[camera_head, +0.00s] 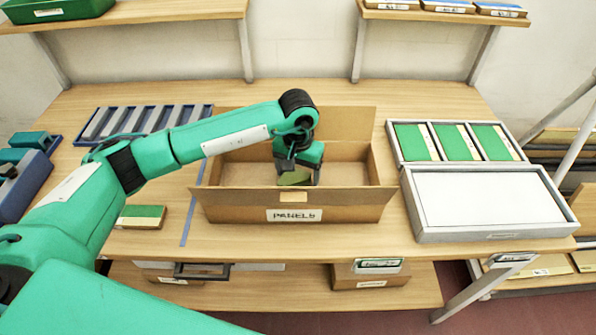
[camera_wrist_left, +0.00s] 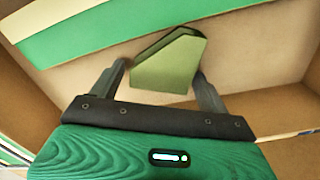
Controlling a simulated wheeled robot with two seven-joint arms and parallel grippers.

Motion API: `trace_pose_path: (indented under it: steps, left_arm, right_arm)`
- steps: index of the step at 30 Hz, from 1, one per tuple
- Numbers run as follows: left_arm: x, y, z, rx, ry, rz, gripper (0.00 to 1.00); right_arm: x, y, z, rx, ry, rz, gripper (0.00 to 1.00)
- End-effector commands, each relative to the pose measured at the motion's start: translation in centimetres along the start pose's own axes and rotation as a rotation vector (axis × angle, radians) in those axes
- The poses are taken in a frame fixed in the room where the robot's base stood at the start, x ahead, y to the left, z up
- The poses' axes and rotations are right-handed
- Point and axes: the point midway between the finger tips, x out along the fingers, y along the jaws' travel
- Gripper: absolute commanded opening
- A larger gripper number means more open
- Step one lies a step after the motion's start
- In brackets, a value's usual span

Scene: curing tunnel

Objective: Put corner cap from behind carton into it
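The carton (camera_head: 240,214), brown with open flaps and a "PANELS" label, stands in the middle of the table. My left gripper (camera_head: 299,178) reaches down inside it. The olive-green corner cap (camera_head: 292,178) is inside the carton at the fingertips. In the left wrist view the cap (camera_wrist_left: 165,68) sits tilted between the two fingers (camera_wrist_left: 160,74), close to the right one, with a small gap at the left one. The fingers are apart. The front wall hides the low part of the carton's inside. My right gripper is not in view.
A green-and-cream panel (camera_wrist_left: 90,28) shows beyond the fingers. A similar block (camera_head: 142,217) lies left of the carton. A slotted rack (camera_head: 210,108) stands back left, a tray of green panels (camera_head: 393,140) and a white-topped box (camera_head: 490,200) right. Shelves hang above.

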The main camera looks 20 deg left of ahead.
Motion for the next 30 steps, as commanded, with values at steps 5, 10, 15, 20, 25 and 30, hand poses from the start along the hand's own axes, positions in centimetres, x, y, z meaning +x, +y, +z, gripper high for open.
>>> trace_pose_path:
  steps: [5, 10, 15, 20, 25, 30]
  left_arm:
    - [0.0, 0.0, 0.0, 0.0, 0.0, 0.0, 0.8]
    - [-0.2, 0.0, 0.0, 0.0, 0.0, 0.0, 0.8]
    - [-1.7, 0.0, -0.1, 0.001, 0.005, -0.001, 0.8]
    - [-5.1, 0.0, -0.1, 0.001, 0.006, -0.001, 0.8]
    - [-8.6, 0.0, -0.1, 0.0, 0.005, 0.0, 0.8]
    - [-11.1, 0.0, -0.1, 0.0, 0.003, 0.0, 0.8]
  right_arm:
    - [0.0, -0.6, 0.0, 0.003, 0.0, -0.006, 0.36]
    - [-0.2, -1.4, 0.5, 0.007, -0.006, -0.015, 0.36]
    - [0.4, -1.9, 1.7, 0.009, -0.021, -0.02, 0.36]
    - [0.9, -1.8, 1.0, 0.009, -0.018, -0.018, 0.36]
    - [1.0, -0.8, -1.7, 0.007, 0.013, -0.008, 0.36]
    - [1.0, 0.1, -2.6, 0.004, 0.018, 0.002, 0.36]
